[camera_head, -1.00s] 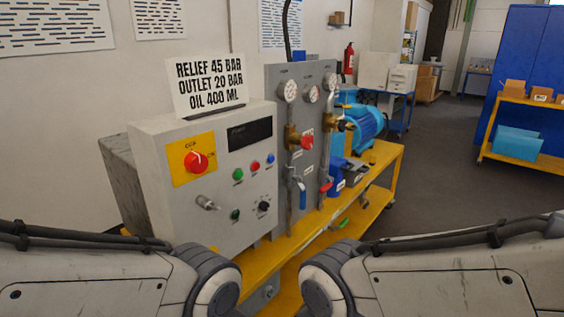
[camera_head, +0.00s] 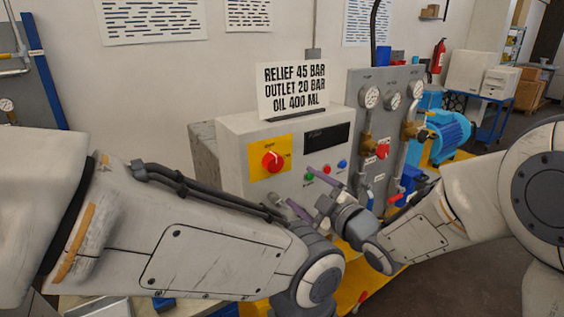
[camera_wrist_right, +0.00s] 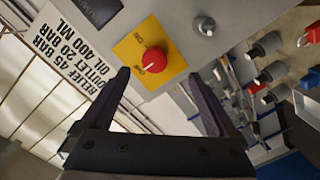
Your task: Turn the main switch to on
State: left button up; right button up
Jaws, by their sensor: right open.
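The main switch is a red rotary knob (camera_head: 272,161) on a yellow plate (camera_head: 257,173) on the front of the grey control box (camera_head: 233,143). It also shows in the right wrist view (camera_wrist_right: 153,61), where its pale mark points to the lower left; the plate's small labels are hard to read. My right gripper (camera_head: 308,190) is open and empty in front of the box, right of and below the knob. In the right wrist view (camera_wrist_right: 158,76) the knob appears between the fingertips but beyond them, apart from both. My left arm enters from the left; its gripper is out of view.
Small buttons (camera_head: 309,177) and a key-like fitting (camera_head: 274,199) sit near the switch. A sign (camera_head: 293,90) stands on the box. To the right is a panel with gauges (camera_head: 369,97), valves and pipes, then a blue motor (camera_head: 449,134).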

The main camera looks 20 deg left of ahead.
aim_at(277, 165)
jog(key=shift+n+y, duration=0.4)
jog(key=shift+y, duration=0.1)
jog(key=p+x, duration=0.1)
jog(key=x, duration=0.2)
jog(key=p+x, duration=0.1)
jog(key=x, duration=0.2)
jog(key=r+p+x, duration=0.1)
jog(key=p+x, duration=0.1)
jog(key=x, duration=0.2)
jog(key=shift+w+a, duration=0.2)
jog(key=shift+a, duration=0.2)
jog(key=c, duration=1.4)
